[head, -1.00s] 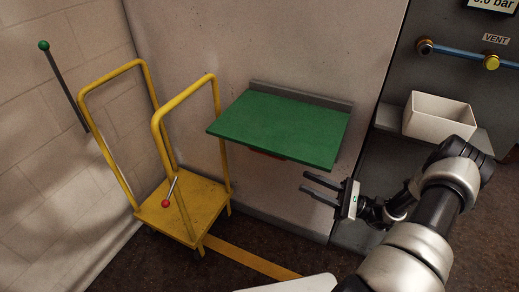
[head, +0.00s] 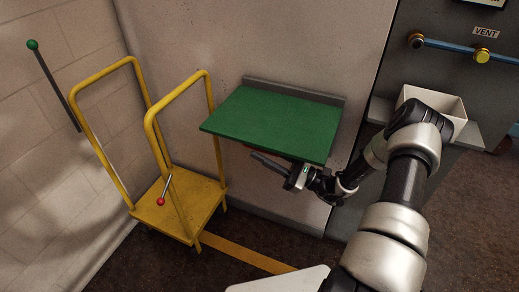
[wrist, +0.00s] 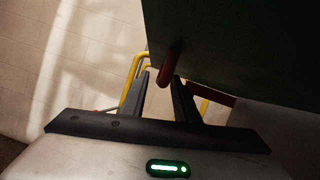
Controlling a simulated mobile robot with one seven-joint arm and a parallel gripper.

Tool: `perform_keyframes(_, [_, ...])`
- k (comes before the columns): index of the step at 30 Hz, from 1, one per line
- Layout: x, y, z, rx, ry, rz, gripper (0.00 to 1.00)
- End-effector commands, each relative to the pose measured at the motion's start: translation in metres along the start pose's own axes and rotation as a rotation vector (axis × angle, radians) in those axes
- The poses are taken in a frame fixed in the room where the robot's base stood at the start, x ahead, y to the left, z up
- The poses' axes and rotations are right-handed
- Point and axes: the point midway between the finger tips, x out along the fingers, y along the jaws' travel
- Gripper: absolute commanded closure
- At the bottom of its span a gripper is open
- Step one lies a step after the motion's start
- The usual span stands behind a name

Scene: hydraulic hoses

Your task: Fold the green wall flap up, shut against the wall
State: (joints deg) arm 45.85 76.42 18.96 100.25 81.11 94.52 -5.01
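The green wall flap (head: 275,122) stands out flat from the wall in the head view, hinged on a grey strip (head: 294,92) along its back edge. Its dark underside (wrist: 235,50) fills the upper right of the wrist view. A reddish-brown part (wrist: 170,65) hangs under it, close ahead of my fingertips. My gripper (head: 272,163) is just below the flap's front edge, pointing left, partly hidden by the flap in the head view. In the wrist view my gripper's two fingers (wrist: 159,78) are apart with nothing visibly held between them.
A yellow cart (head: 180,205) with two hoop handles stands left of the flap. A white bin (head: 440,100) sits on a shelf at right.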

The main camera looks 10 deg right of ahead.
Motion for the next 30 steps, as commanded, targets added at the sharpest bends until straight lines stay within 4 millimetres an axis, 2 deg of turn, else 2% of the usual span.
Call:
perform_keyframes(6, [0.015, 0.0, 0.0, 0.0, 0.0, 0.0, 0.72])
perform_keyframes(14, [0.015, 0.0, 0.0, 0.0, 0.0, 0.0, 0.72])
perform_keyframes(19, [0.015, 0.0, 0.0, 0.0, 0.0, 0.0, 1.0])
perform_keyframes(30, [0.017, 0.0, 0.004, 0.011, 0.0, -0.005, 1.0])
